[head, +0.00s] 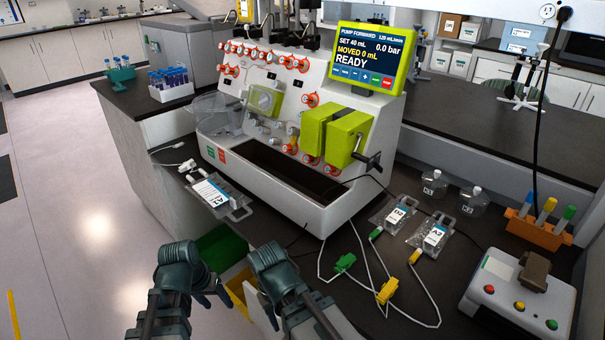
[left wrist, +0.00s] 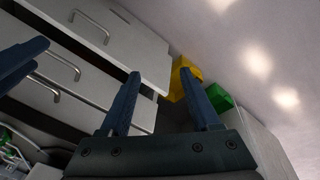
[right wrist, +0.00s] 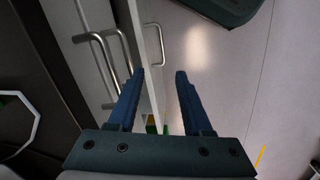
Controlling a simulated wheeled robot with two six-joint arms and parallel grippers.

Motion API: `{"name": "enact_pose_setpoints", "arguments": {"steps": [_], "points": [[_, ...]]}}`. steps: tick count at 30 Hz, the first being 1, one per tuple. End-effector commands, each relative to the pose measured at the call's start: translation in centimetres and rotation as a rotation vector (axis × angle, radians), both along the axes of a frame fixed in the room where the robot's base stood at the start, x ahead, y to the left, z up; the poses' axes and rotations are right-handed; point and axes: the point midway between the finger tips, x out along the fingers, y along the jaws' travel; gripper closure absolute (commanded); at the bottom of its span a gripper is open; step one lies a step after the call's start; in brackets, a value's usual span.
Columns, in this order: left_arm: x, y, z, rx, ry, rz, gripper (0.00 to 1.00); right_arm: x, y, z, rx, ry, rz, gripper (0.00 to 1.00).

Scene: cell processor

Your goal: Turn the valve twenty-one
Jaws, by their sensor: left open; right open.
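Several orange-red valve knobs (head: 269,58) sit on the pale front panel of the cell processor (head: 262,168). They run in rows along the panel top, with others in the middle (head: 310,100) and near the lower pump area (head: 290,149). Their number labels are too small to read, so I cannot tell which is valve twenty-one. My left gripper (head: 208,290) is low in front of the bench, open and empty, well short of the knobs. My right gripper (head: 285,292) is beside it on the right, also low, open and empty.
The processor's screen (head: 366,58) reads READY. A crank handle (head: 368,160) sticks out at right. Bag A1 (head: 217,197), tubing with green (head: 344,263) and yellow clamps, and a button box (head: 519,292) lie on the bench. Open drawers (left wrist: 110,40) are close below my grippers.

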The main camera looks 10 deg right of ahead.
Motion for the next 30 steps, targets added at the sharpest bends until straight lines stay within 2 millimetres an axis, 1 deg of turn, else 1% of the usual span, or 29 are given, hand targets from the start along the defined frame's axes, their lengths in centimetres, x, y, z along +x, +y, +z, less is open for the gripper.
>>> {"name": "enact_pose_setpoints", "arguments": {"steps": [1, 5, 8, 9, 11, 12, 14, 15, 16, 18, 21, 22, 24, 26, 30], "points": [[1.5, -0.7, 0.5, -0.062, -0.038, -0.035, 0.37, 0.0, 0.0, 0.1, 0.000, 0.000, 0.000, 0.50], [4.5, -3.9, 2.2, -0.217, -0.162, -0.162, 0.37, 0.0, 0.0, 0.2, 0.000, 0.000, 0.000, 0.50], [6.9, -7.0, 4.1, -0.340, -0.288, -0.271, 0.37, 0.0, 0.0, 0.2, 0.000, 0.000, 0.000, 0.50], [7.9, -8.4, 5.2, -0.392, -0.348, -0.316, 0.37, 0.0, 0.0, 0.2, 0.000, 0.000, 0.000, 0.50], [9.5, -10.4, 7.0, -0.466, -0.454, -0.382, 0.37, 0.0, 0.0, 0.2, 0.000, 0.000, 0.000, 0.50], [10.6, -11.7, 8.4, -0.516, -0.530, -0.421, 0.37, 0.0, 0.0, 0.2, 0.000, 0.000, 0.000, 0.50], [12.2, -13.6, 10.8, -0.583, -0.655, -0.472, 0.37, 0.0, 0.0, 0.2, 0.000, 0.000, 0.000, 0.50], [13.2, -14.6, 12.4, -0.622, -0.739, -0.496, 0.37, 0.0, 0.0, 0.2, 0.000, 0.000, 0.000, 0.50], [13.9, -15.2, 13.5, -0.646, -0.800, -0.510, 0.37, 0.0, 0.0, 0.2, 0.000, 0.000, 0.000, 0.50], [15.5, -16.2, 16.0, -0.688, -0.930, -0.526, 0.37, 0.0, 0.0, 0.2, 0.000, 0.000, 0.000, 0.50], [17.1, -16.9, 18.7, -0.719, -1.076, -0.526, 0.37, 0.0, 0.0, 0.2, 0.000, 0.000, 0.000, 0.50], [17.5, -17.0, 19.3, -0.724, -1.109, -0.524, 0.37, 0.0, 0.0, 0.2, 0.000, 0.000, 0.000, 0.50], [18.1, -17.1, 20.4, -0.732, -1.171, -0.517, 0.37, 0.0, 0.0, 0.2, 0.000, 0.000, 0.000, 0.50], [18.5, -17.1, 21.1, -0.734, -1.207, -0.510, 0.37, 0.0, 0.0, 0.2, 0.000, 0.000, 0.000, 0.50], [18.9, -17.1, 21.7, -0.735, -1.242, -0.505, 0.37, 0.0, 0.0, 0.2, 0.000, 0.000, 0.000, 0.50]]}}
